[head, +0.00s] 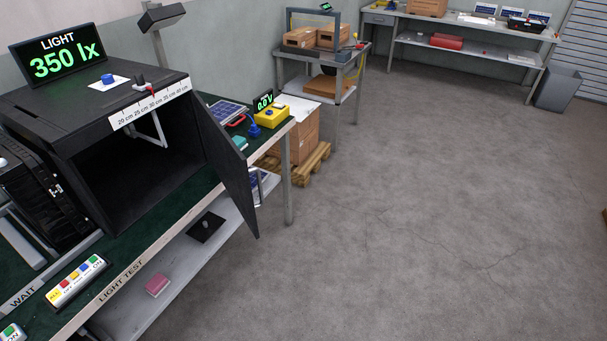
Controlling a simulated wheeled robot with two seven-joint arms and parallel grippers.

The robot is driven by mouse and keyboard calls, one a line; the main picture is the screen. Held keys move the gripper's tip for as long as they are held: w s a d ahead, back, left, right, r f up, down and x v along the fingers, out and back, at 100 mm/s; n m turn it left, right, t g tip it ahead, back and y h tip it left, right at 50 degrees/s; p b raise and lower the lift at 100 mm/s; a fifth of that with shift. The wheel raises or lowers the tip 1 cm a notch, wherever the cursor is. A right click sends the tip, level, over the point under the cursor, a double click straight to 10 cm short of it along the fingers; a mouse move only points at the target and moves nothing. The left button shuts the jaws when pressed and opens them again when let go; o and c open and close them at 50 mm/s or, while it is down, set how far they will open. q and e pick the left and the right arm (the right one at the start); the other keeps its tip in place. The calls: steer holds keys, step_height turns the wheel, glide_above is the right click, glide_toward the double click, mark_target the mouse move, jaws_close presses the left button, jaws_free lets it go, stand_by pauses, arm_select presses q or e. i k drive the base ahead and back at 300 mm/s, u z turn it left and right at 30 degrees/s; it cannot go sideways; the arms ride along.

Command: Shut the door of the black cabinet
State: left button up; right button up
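The black cabinet (64,122) stands on the green-topped bench at the left, its front open and its dark inside visible. Its door (226,165) is hinged at the cabinet's right front edge and stands open, swung out past the front of the bench. A white bracket shape (148,130) shows in the upper part of the opening. Neither of my grippers is in view.
A button strip (75,282) lies on the bench in front of the cabinet. A yellow meter (271,117) and a solar panel (227,110) sit behind the door. A cart (335,75) stands farther back. The grey floor (420,220) at the right is clear.

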mark_target(229, 161)
steer(key=z, duration=1.8)
steer(key=i, duration=0.15)
steer(key=u, duration=1.5)
steer(key=i, duration=1.35)
steer(key=u, duration=1.6)
steer(key=i, duration=0.4)
steer(key=z, duration=0.05)
